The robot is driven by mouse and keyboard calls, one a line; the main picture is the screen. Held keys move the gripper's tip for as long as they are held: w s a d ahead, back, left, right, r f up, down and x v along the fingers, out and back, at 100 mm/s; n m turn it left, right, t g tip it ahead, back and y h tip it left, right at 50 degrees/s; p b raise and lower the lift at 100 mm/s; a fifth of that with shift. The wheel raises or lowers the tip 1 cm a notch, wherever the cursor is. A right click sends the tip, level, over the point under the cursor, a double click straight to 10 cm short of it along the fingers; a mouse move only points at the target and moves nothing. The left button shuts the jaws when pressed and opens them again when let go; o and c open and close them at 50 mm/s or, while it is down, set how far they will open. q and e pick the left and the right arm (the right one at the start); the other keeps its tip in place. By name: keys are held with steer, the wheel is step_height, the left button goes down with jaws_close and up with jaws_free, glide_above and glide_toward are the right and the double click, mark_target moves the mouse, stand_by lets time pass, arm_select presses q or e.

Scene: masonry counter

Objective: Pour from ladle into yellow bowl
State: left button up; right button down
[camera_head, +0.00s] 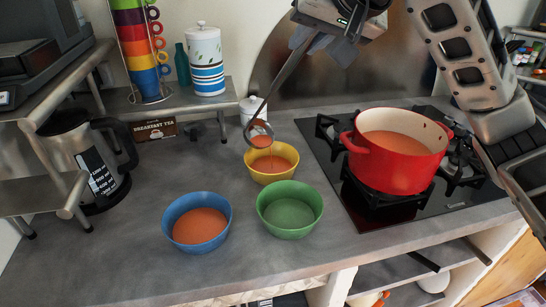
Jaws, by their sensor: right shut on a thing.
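My right gripper (318,38), at the top centre, is shut on the handle of a metal ladle (286,75). The handle slants down and left, and the ladle's cup is tilted just above the far rim of the yellow bowl (289,172). Orange soup (262,142) shows at the cup and appears to run down into the bowl, where orange soup lies in the bottom. The red pot (389,177) on the stove also holds orange soup. My left gripper is not in view.
A blue bowl (176,213) with orange soup and a green bowl (290,231), apparently empty, stand nearer the front. A white lidded pot (252,110) is close behind the ladle. A kettle (88,158) stands at left. The counter between kettle and bowls is clear.

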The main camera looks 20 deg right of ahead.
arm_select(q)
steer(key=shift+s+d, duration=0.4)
arm_select(e)
steer(key=shift+s+d+f+t, duration=0.3)
steer(key=shift+s+d+f, duration=0.15)
steer(key=shift+s, duration=0.25)
steer(key=shift+s+d+f+t, duration=0.3)
steer(key=shift+s+d, duration=0.15)
steer(key=shift+s, duration=0.25)
